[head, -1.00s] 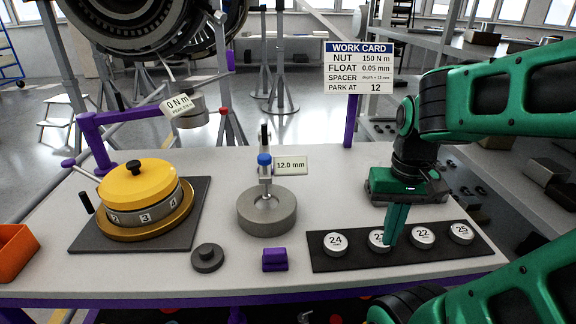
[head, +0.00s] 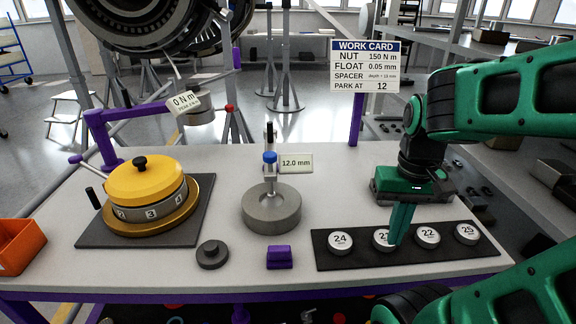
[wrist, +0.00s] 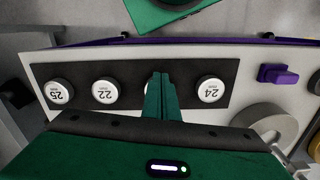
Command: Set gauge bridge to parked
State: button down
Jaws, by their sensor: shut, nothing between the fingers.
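No part is labelled as the gauge bridge. A purple arm (head: 120,116) stands on the table's left, with a "0 N m" tag (head: 184,102) near its end. It rises behind a yellow-capped drum (head: 145,180) whose side shows 2, 3 and 4. A grey round-based gauge stand (head: 272,209) with a "12.0 mm" tag (head: 296,163) stands mid-table. The work card (head: 365,67) reads "PARK AT 12". My gripper (head: 396,241) points down at the right, shut and empty, its tips over the second numbered disc (head: 381,238) and partly hiding it. In the wrist view the fingers (wrist: 158,78) are together.
A black strip (head: 330,263) holds discs marked 24, 22 and 25 besides the half-hidden one. An orange bin (head: 20,246) is far left. Bare table lies between drum and stand.

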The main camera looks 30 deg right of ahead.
jog(key=c, duration=2.3)
grip_release()
jog(key=o, duration=0.6)
notch_tip(320, 180, up, 2)
jog(key=shift+w, duration=0.15)
jog(key=shift+c, duration=0.2)
notch_tip(320, 180, up, 18)
jog(key=n, duration=0.9)
send_over(270, 142)
jog(key=shift+w+d, duration=0.25)
jog(key=shift+w, duration=0.1)
jog(key=shift+w+a+f, duration=0.1)
jog(key=shift+f, duration=0.2)
notch_tip(270, 142, down, 10)
jog(key=shift+f, duration=0.1)
